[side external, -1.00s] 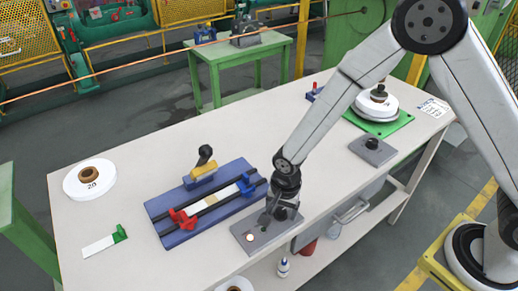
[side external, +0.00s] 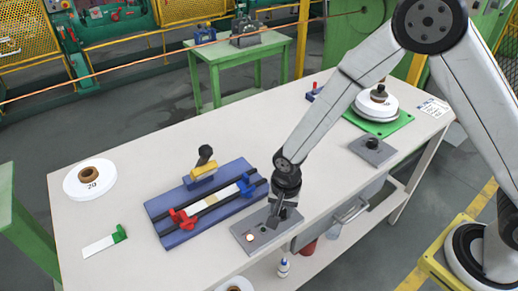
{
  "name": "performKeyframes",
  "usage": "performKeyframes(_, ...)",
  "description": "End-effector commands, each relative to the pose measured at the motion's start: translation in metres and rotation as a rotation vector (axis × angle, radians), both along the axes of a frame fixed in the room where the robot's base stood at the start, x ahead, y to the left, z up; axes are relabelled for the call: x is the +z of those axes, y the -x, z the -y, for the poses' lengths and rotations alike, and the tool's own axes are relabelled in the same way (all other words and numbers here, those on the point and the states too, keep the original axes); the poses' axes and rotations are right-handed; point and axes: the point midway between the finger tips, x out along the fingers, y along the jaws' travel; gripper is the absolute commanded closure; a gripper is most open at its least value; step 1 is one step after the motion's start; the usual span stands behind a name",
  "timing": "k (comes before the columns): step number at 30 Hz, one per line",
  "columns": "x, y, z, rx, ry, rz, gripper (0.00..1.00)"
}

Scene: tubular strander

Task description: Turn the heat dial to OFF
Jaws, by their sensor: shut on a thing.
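A grey plate (side external: 246,229) lies near the front edge of the bench, with a small glowing lamp (side external: 250,237) on its left part. My gripper (side external: 273,222) points down over this plate and is shut on the heat dial, low at its surface. The fingers hide most of the dial, so its pointer and any OFF mark cannot be read.
Another grey plate with a black knob (side external: 372,143) sits to the right. A white spool (side external: 90,180) and a green-ended strip (side external: 105,243) lie at left.

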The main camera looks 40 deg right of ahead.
Motion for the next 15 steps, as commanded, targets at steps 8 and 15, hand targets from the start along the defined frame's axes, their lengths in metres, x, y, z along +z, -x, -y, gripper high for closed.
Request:
performKeyframes(8,0.0004,-0.0003,-0.0002,0.231,-0.001,0.001,1.0)
performKeyframes(15,0.0004,-0.0004,-0.0001,0.458,-0.001,-0.001,1.0)
